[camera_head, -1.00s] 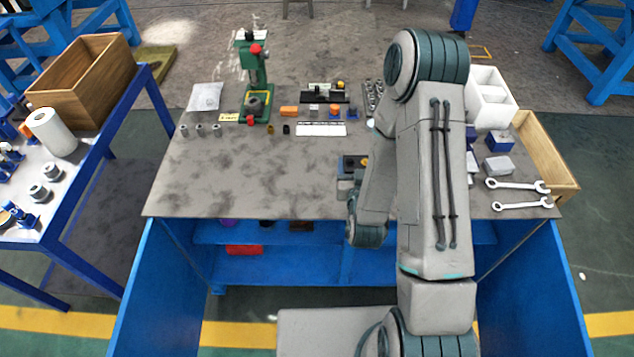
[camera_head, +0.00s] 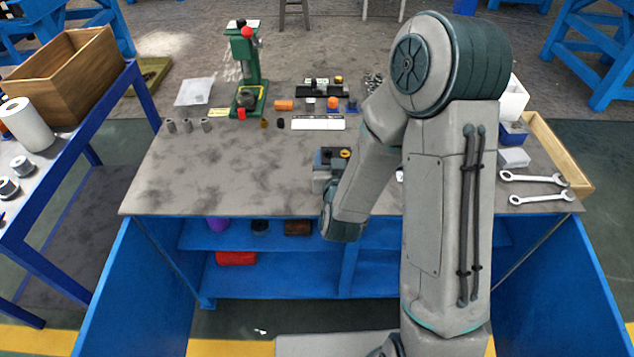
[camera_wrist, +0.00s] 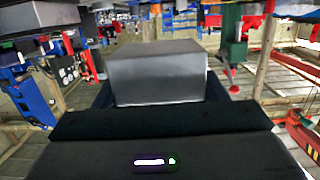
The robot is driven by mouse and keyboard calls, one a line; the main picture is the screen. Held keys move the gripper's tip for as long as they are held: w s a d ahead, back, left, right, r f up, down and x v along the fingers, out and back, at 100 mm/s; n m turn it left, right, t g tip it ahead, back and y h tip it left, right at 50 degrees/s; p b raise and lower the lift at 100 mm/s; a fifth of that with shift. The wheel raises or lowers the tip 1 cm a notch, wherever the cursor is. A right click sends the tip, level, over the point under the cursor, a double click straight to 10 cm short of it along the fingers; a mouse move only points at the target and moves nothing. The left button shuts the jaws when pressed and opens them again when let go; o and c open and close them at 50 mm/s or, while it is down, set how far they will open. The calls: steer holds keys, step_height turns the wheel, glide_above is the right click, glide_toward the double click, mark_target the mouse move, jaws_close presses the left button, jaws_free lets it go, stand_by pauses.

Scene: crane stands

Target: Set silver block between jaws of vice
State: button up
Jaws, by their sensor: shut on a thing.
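In the wrist view my gripper (camera_wrist: 158,88) is shut on the silver block (camera_wrist: 155,77), a plain grey box. Dark fingers show at its left and right sides, and its lower edge is hidden behind the gripper body. In the head view my arm bends down over the middle of the workbench, and the fingertips and block are not clear there. A low black fixture with metal parts (camera_head: 318,87) lies at the back middle of the bench; it may be the vice, but I cannot make out its jaws. The gripper is nearer the front than that fixture.
A green press (camera_head: 246,72) stands at the back left of the workbench (camera_head: 190,180). Small parts and a white strip (camera_head: 318,123) lie along the back. Two wrenches (camera_head: 535,177) lie at the right beside a wooden tray (camera_head: 560,155). The front left is clear.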

steer(key=a+f, duration=0.1)
steer(key=w+a+f, duration=0.1)
steer(key=a, duration=0.1)
steer(key=shift+w+a, duration=0.1)
steer(key=shift+a, duration=0.15)
steer(key=shift+w+a+f, duration=0.15)
steer(key=shift+a+f, duration=0.35)
steer(key=shift+a, duration=0.05)
steer(key=shift+f, duration=1.85)
steer(key=shift+f, duration=0.1)
steer(key=shift+f, duration=0.1)
steer(key=o, duration=1.4)
